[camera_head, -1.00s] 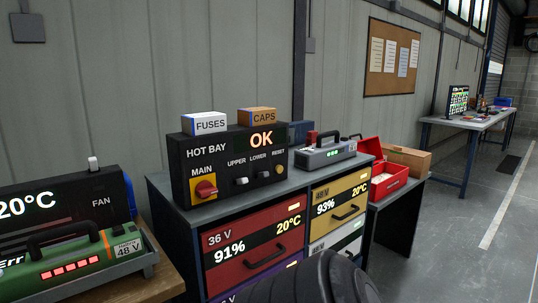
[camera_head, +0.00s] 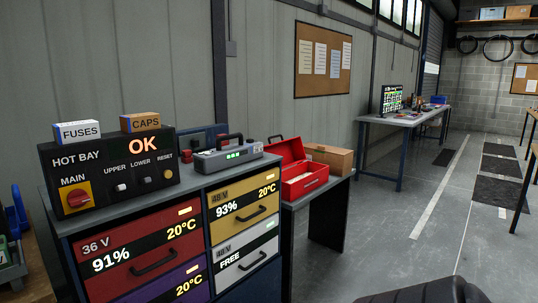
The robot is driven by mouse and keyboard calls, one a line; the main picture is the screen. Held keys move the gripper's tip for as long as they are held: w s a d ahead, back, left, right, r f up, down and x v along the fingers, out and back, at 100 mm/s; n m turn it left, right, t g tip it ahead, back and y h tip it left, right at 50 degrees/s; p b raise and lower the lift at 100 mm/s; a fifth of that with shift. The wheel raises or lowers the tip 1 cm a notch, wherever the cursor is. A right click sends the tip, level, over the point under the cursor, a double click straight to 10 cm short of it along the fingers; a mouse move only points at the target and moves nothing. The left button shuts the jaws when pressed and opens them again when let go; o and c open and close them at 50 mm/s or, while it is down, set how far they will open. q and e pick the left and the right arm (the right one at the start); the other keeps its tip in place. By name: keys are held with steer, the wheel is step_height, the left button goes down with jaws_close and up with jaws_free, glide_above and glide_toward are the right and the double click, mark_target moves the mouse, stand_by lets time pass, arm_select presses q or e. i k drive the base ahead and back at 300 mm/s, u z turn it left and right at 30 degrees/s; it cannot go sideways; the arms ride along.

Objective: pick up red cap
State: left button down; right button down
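I cannot make out a red cap for certain in this view. A small orange-brown box labelled CAPS (camera_head: 141,122) sits on top of the black HOT BAY panel (camera_head: 108,172), beside a white and blue box labelled FUSES (camera_head: 77,132). The contents of the CAPS box cannot be seen. A red toolbox (camera_head: 303,170) stands with its lid up on a lower bench to the right of the drawer cabinet; its inside is only partly visible. Neither of my grippers is in view.
A grey battery pack (camera_head: 229,155) lies on the drawer cabinet (camera_head: 152,250). A cardboard box (camera_head: 329,158) stands behind the red toolbox. A far table (camera_head: 403,118) holds a monitor (camera_head: 392,98). The floor at the right is open. A dark rounded shape (camera_head: 430,292) shows at the bottom edge.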

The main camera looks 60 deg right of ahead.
mark_target(187, 158)
steer(key=z, duration=2.9)
steer(key=i, duration=3.3)
